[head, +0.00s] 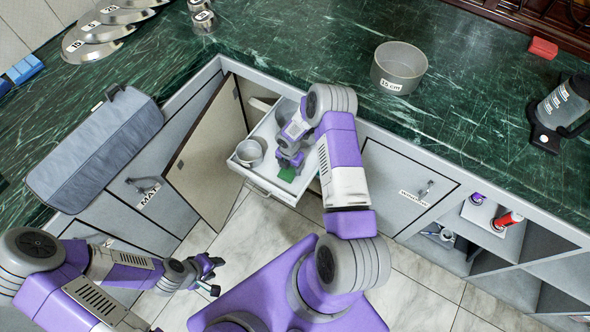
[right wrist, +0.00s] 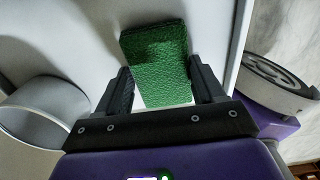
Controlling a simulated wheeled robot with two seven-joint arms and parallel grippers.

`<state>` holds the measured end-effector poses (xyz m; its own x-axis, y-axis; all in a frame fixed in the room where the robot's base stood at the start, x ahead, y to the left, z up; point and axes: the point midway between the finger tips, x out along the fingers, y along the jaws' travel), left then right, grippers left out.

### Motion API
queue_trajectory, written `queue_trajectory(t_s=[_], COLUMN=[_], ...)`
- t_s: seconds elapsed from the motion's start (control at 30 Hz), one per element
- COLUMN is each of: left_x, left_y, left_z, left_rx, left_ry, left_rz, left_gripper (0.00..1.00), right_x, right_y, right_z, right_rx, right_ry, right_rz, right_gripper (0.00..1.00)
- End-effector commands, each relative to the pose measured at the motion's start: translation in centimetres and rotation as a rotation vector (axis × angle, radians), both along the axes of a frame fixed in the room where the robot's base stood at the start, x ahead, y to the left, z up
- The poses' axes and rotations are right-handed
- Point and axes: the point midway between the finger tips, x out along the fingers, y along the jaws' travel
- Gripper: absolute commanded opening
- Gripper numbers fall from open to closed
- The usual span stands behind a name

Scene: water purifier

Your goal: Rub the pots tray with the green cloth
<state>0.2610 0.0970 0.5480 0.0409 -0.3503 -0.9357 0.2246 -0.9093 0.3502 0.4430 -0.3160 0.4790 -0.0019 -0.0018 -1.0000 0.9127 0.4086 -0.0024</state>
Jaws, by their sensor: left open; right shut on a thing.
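The pots tray (head: 264,186) is a white pull-out tray standing out of the open cabinet below the counter. A small grey pot (head: 249,154) stands on its left part and also shows in the right wrist view (right wrist: 45,108). My right gripper (head: 291,164) is over the tray, shut on the green cloth (head: 287,174). In the right wrist view the cloth (right wrist: 158,65) sits between the fingers against the white tray surface; whether it presses on it I cannot tell. My left gripper (head: 209,274) is open and empty, low over the floor at left.
The cabinet door (head: 207,155) stands open left of the tray. A padded grey case (head: 95,150) is at the left counter edge. A labelled pot (head: 399,68) stands on the green counter. Open shelves (head: 490,245) are at right.

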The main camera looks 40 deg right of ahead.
Motion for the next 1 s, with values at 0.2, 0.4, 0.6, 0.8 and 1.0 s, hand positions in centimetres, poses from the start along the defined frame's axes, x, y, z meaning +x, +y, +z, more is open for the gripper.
queue_trajectory(t_s=[0.2, 0.4, 0.6, 0.8, 1.0], left_x=[0.0, 0.0, 0.0, 0.0, 0.0], left_y=[0.0, 0.0, 0.0, 0.0, 0.0], left_z=[-0.4, -0.4, -0.4, -0.4, -0.4], left_rx=[0.000, 0.000, 0.000, 0.000, 0.000], left_ry=[0.000, 0.000, 0.000, 0.000, 0.000], left_rz=[0.000, 0.000, 0.000, 0.000, 0.000], left_gripper=[0.43, 0.43, 0.43, 0.43, 0.43], right_x=[1.2, 2.2, 3.7, 4.3, 4.2], right_y=[0.5, 1.0, 1.6, 1.9, 1.9], right_z=[-0.1, -0.2, -0.3, -0.4, -0.4], right_rx=[0.001, 0.001, 0.001, 0.002, 0.003], right_ry=[-0.002, -0.003, -0.002, -0.002, -0.002], right_rz=[0.000, 0.002, 0.002, 0.001, 0.001], right_gripper=[0.44, 0.44, 0.44, 0.44, 0.44])
